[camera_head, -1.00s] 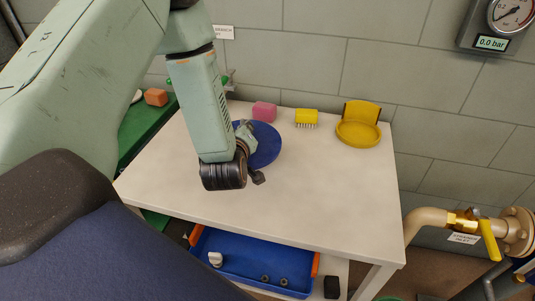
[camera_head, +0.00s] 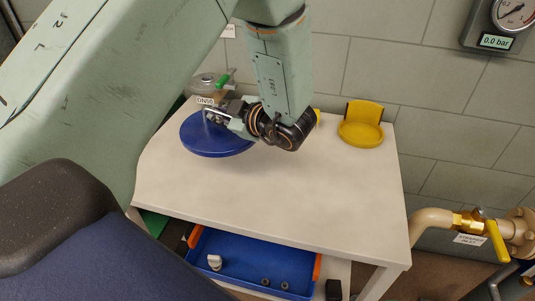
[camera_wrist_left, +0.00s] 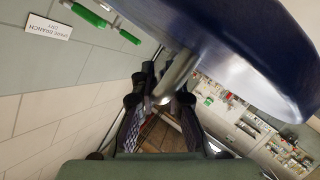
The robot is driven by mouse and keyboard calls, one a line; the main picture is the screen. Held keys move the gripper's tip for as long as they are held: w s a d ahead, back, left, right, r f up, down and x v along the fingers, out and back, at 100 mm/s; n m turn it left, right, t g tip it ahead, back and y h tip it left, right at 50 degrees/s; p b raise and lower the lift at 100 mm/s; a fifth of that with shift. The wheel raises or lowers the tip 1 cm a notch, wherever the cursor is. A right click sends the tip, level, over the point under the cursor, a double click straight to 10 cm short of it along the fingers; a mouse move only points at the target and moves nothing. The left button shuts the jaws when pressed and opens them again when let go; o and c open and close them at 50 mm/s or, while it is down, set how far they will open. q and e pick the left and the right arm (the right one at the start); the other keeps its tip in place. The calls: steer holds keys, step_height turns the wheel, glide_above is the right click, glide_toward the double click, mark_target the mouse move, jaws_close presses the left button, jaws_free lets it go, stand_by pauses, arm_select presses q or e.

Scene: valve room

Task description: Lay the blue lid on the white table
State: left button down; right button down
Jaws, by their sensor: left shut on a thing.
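The blue lid (camera_head: 215,140) is a round disc at the left side of the white table (camera_head: 280,205). My left gripper (camera_head: 218,114) is shut on the lid's metal handle, reaching in from the right. In the left wrist view the lid (camera_wrist_left: 245,45) fills the upper right, and its curved handle (camera_wrist_left: 178,75) lies between the fingers (camera_wrist_left: 160,100). The lid looks raised over the table's left part; the gap beneath it cannot be told. My right gripper is not in view.
A yellow round holder (camera_head: 362,131) stands at the table's back right. Behind the lid is a grey round part labelled DN50 (camera_head: 205,88). A blue tray (camera_head: 240,265) sits on the lower shelf. A valve pipe (camera_head: 440,218) is at right. The table's middle and front are clear.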

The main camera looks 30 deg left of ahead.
mark_target(226, 135)
arm_select(q)
steer(key=s+d+n+g, duration=0.2)
steer(key=g, duration=0.1)
steer(key=shift+d+f+b, duration=0.1)
steer(key=shift+d+b, duration=0.1)
steer(key=shift+b, duration=0.1)
steer(key=shift+d+n+g, duration=0.2)
steer(key=shift+n+g, duration=0.1)
steer(key=shift+n, duration=0.1)
steer(key=shift+d+f, duration=0.15)
steer(key=shift+f, duration=0.2)
step_height(226, 135, down, 6)
steer(key=shift+r+b, duration=0.2)
steer(key=shift+b, duration=0.8)
steer(key=shift+s+f, duration=0.15)
steer(key=shift+f, duration=0.55)
step_height(226, 135, down, 3)
steer(key=shift+r+b, duration=0.2)
steer(key=shift+b, duration=0.45)
steer(key=shift+r, duration=0.1)
